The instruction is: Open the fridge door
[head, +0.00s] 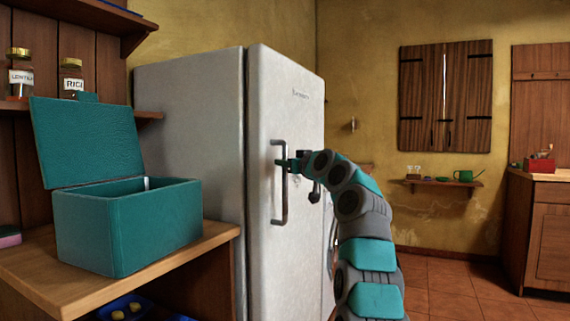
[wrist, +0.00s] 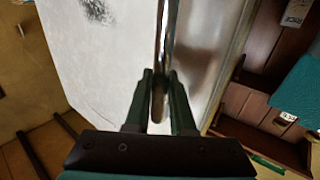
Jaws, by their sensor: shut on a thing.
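The fridge (head: 195,100) is white and stands left of centre in the head view. Its door (head: 285,90) faces right and looks shut or nearly so, with a dark seam along its left edge. A dark vertical bar handle (head: 285,209) is on the door. My gripper (head: 281,163) is shut on the handle around its middle height. In the wrist view, the handle (wrist: 161,104) runs between the two fingers of my gripper (wrist: 161,82), with the pale door surface (wrist: 95,65) behind. The fingers partly hide the handle.
A wooden counter (head: 40,277) at left holds an open teal box (head: 130,225) close to the fridge. Shelf jars (head: 72,78) are above it. Tiled floor (head: 450,292) is clear to the right, before another counter (head: 545,235).

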